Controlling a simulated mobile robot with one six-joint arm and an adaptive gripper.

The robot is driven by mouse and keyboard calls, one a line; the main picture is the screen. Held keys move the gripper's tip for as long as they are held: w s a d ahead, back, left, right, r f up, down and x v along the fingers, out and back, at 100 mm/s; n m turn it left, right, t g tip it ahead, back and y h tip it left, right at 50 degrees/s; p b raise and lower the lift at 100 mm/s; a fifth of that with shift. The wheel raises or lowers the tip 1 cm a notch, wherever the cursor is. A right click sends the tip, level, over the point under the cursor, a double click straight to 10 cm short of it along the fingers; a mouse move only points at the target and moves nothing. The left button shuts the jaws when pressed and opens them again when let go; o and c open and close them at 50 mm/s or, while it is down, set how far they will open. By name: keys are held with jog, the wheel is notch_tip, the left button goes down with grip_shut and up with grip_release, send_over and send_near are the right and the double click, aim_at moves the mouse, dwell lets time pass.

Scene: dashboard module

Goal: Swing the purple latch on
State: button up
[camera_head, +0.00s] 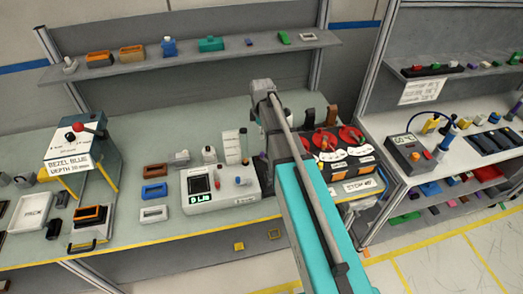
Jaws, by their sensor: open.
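The dashboard module (365,157) is a dark box with red round parts and white labels on top, on the bench just right of my arm. I cannot make out a purple latch on it; my arm covers its left side. A small purple sliver shows at the left edge of my arm, too small to identify. My turquoise and grey arm reaches up from the bottom right across the bench. Its far end stands above the back of the bench. My gripper's fingers are hidden behind the arm, so no contact can be seen.
A white meter box (218,187) with a lit display stands left of my arm. A shelf (200,56) with small parts runs above the bench. A second bench (455,150) stands at the right. The left front of the bench is partly clear.

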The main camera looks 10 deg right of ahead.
aim_at(262, 153)
jog(key=shift+r+n+p, duration=0.35)
jog(key=shift+r+n, duration=0.25)
jog(key=shift+n, duration=0.7)
jog(key=shift+f, duration=0.15)
notch_tip(262, 153, down, 14)
jog(key=b, duration=1.3)
jog(key=shift+r+b, duration=0.25)
jog(key=shift+b, duration=0.15)
grip_shut()
